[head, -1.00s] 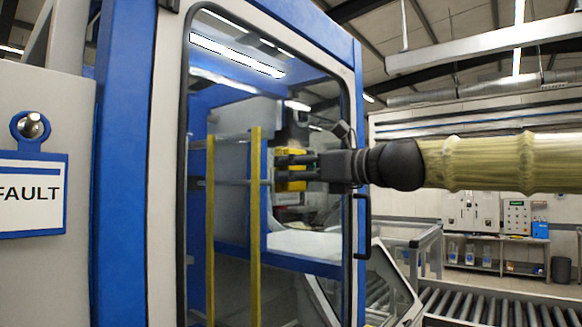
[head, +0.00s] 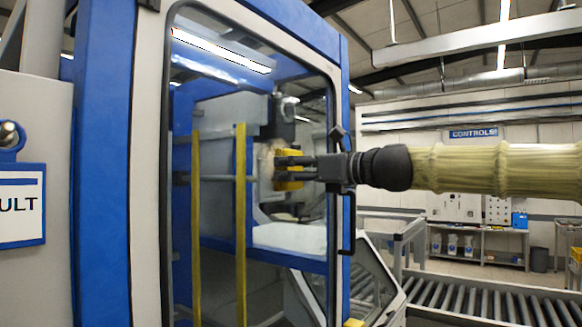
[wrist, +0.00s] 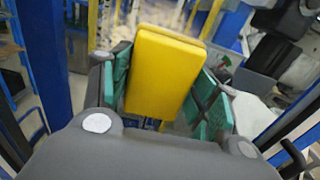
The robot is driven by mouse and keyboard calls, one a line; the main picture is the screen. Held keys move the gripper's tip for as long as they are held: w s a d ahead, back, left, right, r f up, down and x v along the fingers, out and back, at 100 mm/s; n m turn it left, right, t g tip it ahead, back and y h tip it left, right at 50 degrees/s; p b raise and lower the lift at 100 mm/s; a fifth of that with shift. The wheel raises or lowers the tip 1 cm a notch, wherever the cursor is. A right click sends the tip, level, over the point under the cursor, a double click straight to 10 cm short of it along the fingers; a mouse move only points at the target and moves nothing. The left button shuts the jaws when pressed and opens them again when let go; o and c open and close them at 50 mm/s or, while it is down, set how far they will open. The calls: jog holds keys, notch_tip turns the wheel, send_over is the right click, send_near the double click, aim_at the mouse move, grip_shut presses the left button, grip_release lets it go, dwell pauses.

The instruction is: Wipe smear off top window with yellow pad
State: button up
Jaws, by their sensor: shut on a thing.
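The yellow pad (head: 287,184) is held between the dark fingers of my gripper (head: 290,170), in front of the tall window (head: 222,275) of the blue and white machine door. The wrist view shows the pad (wrist: 165,70) clamped between green-faced fingers (wrist: 160,88). The pad is at the upper-middle part of the glass, towards its right side. I cannot tell whether it touches the glass. A faint brownish patch (head: 265,160), perhaps the smear, shows just left of the pad; the gripper hides part of that area.
A black door handle (head: 348,225) stands out below my wrist at the right door edge. Yellow bars (head: 240,225) show behind the glass. A roller conveyor (head: 490,300) and a lower tilted panel (head: 365,275) are at lower right. A fault sign (head: 20,205) hangs at left.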

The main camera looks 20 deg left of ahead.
aim_at(260, 156)
jog(key=w+p, duration=0.1)
jog(key=w+d+p, duration=0.1)
jog(key=w, duration=0.1)
jog(key=shift+w+d, duration=0.1)
jog(key=shift+w, duration=0.2)
dwell(0.3)
jog(key=shift+s+a+f, duration=0.15)
jog(key=shift+s+a, duration=0.05)
jog(key=shift+s, duration=0.45)
jog(key=shift+s+a+b, duration=0.5)
jog(key=shift+s+a, duration=0.05)
jog(key=shift+s, duration=0.95)
jog(key=shift+s+a+b, duration=0.5)
jog(key=shift+s+a, duration=0.05)
jog(key=shift+s, duration=1)
jog(key=shift+s+a+b, duration=0.5)
jog(key=shift+s+a, duration=0.05)
jog(key=shift+s, duration=0.95)
jog(key=shift+r+p, duration=1.25)
jog(key=shift+r, duration=0.25)
jog(key=shift+w+d+f+p, duration=0.1)
jog(key=shift+w+d+p, duration=0.15)
jog(key=shift+w, duration=0.35)
jog(key=shift+w+d+r+p, duration=0.1)
jog(key=shift+w+d+p, duration=0.15)
jog(key=shift+w, duration=0.35)
jog(key=shift+w+d+f+p, duration=0.15)
jog(key=shift+w+p, duration=0.15)
jog(key=shift+w, duration=0.3)
